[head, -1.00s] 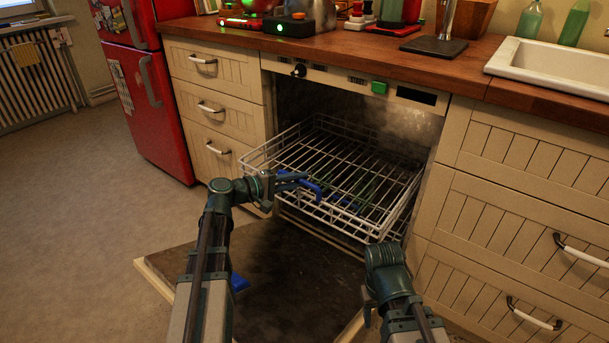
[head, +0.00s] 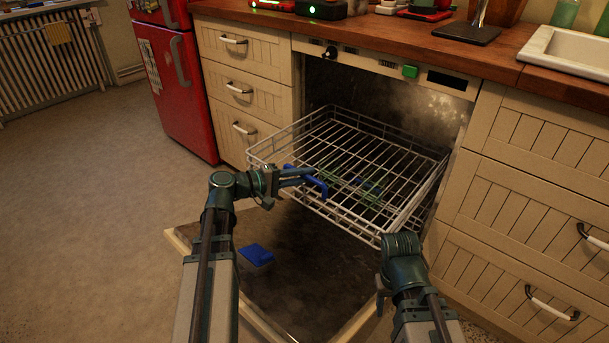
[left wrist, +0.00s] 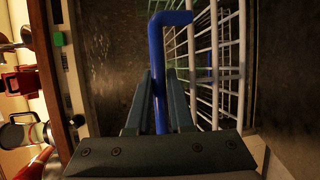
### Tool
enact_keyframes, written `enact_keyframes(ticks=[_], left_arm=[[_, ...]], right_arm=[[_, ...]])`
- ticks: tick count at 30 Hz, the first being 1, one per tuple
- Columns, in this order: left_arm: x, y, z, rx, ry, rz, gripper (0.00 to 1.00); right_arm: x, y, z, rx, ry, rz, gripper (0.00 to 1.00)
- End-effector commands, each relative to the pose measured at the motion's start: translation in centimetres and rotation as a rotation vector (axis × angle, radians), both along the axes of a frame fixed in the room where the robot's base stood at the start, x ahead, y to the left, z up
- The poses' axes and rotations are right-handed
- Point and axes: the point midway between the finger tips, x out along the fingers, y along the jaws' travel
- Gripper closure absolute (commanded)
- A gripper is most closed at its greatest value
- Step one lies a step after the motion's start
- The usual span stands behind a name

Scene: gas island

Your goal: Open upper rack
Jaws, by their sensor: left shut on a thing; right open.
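The upper rack (head: 345,165) is a white wire basket that sticks out of the open dishwasher (head: 385,95) over its lowered door (head: 290,270). A blue handle (head: 318,185) is at the rack's front. My left gripper (head: 305,178) is shut on this handle. In the left wrist view the blue handle (left wrist: 156,60) stands between the two fingers (left wrist: 158,105), with the rack's white wires (left wrist: 215,60) to its right. My right gripper (head: 383,300) is low by the rack's front right corner, apart from the handle; its fingers are mostly hidden behind my arm.
A blue block (head: 256,254) lies on the lowered door. Drawers (head: 235,90) flank the dishwasher on the left and more drawers (head: 540,190) on the right. A red fridge (head: 175,90) stands at the left. The floor (head: 90,210) on the left is clear.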

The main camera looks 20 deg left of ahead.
Motion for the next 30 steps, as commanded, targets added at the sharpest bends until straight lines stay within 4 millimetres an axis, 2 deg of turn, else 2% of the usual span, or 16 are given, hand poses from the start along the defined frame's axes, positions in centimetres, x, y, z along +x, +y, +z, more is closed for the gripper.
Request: enact_keyframes(ticks=[2, 3, 7, 19, 23, 30], left_arm=[[0.0, 0.0, -0.1, 0.001, 0.001, 0.0, 1.0], [0.0, 0.0, -0.1, 0.001, 0.001, 0.0, 0.75], [0.0, 0.0, 0.0, 0.001, 0.001, 0.0, 0.52], [-0.5, 0.5, 0.2, 0.0, 0.0, 0.002, 0.5], [-2.0, 2.0, 0.7, 0.0, 0.0, 0.004, 0.5], [-5.7, 5.8, 1.6, 0.0, 0.0, 0.006, 0.5]], right_arm=[[0.0, 0.0, 0.0, 0.0, 0.0, 0.0, 0.5], [0.0, 0.0, 0.0, 0.0, 0.0, 0.0, 0.5], [0.0, 0.0, 0.0, 0.0, 0.0, 0.0, 0.5], [0.0, 0.0, 0.2, 0.0, 0.0, 0.0, 0.5], [0.0, 0.0, 0.7, 0.0, 0.0, 0.001, 0.5], [0.0, 0.0, 1.6, 0.0, 0.0, 0.004, 0.5]])
